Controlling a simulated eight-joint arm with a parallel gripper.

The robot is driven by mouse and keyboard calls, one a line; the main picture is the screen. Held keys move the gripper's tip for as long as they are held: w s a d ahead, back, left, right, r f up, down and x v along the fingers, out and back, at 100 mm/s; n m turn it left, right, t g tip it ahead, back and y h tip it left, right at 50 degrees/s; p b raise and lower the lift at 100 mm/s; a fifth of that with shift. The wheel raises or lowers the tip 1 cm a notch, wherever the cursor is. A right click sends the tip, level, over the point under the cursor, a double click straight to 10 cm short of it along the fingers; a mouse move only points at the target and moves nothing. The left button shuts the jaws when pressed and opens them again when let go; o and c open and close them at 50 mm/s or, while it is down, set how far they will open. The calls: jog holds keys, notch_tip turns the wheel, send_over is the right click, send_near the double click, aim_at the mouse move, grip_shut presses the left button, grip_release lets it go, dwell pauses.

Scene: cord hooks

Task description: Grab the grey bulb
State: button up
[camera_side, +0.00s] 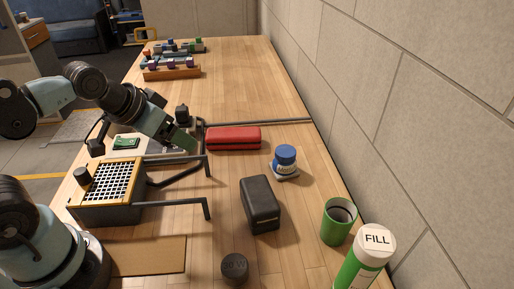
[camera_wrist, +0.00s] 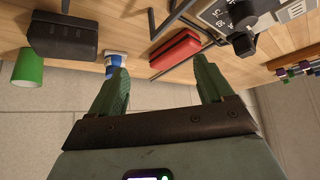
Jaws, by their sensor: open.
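No thing is plainly a grey bulb. A dark grey round piece (camera_side: 234,267) with faint lettering stands at the front of the table; I cannot tell if it is the bulb. A dark knob-like piece (camera_side: 82,175) sits on the grid-topped box (camera_side: 108,212). Another dark piece (camera_side: 182,114) stands behind my gripper (camera_side: 183,142). In the wrist view a dark knob (camera_wrist: 243,42) sits by a grey lettered panel (camera_wrist: 222,14). My gripper, with green fingers, also shows in the wrist view (camera_wrist: 160,72), open, with nothing between the fingers.
A red case (camera_side: 233,138) lies right of my gripper, near dark metal bars (camera_side: 180,203). A blue-lidded jar (camera_side: 285,160), black case (camera_side: 260,204), green cup (camera_side: 338,222) and FILL bottle (camera_side: 366,258) stand along the wall side. Block racks (camera_side: 171,72) are at the back.

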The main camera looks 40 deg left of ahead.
jog(key=d+n+g+h, duration=0.1)
jog(key=d+g, duration=0.1)
jog(key=d, duration=0.6)
jog(key=n+g+y, duration=0.1)
jog(key=n+g, duration=0.2)
jog(key=g, duration=0.2)
send_over(234, 265)
jog(key=f, duration=0.6)
jog(key=shift+d+f, duration=0.3)
jog(key=shift+f, duration=0.1)
jog(key=shift+a+f, duration=0.15)
jog(key=shift+f, duration=0.75)
jog(key=shift+a+f, duration=0.15)
jog(key=shift+f, duration=1.6)
jog(key=c, duration=1.2)
